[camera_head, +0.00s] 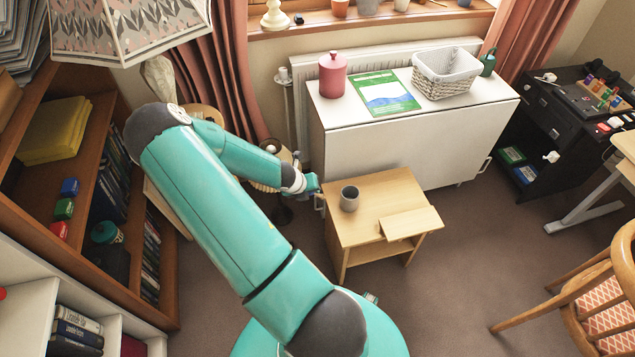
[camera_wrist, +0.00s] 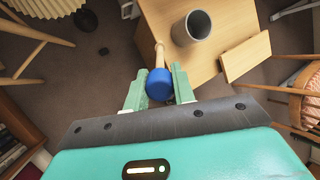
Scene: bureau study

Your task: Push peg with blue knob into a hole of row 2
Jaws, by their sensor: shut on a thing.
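The peg with the blue knob (camera_wrist: 159,84) is between my gripper's fingers in the wrist view. Its pale wooden shaft (camera_wrist: 159,56) points away from the gripper. My gripper (camera_wrist: 159,88) is shut on it at the knob. In the head view my gripper (camera_head: 313,184) is beside the left edge of the small wooden table, and the peg is too small to make out there. A dark board (camera_head: 582,102) with several small coloured pieces stands on the black desk at the far right. Its rows and holes cannot be told apart.
A grey mug (camera_head: 349,198) stands on the small wooden table (camera_head: 375,190), close to my gripper. Behind is a white cabinet (camera_head: 390,150) with a wicker basket (camera_head: 449,85). A wooden chair (camera_head: 590,300) stands at the lower right. Carpet (camera_head: 465,265) between table and chair is clear.

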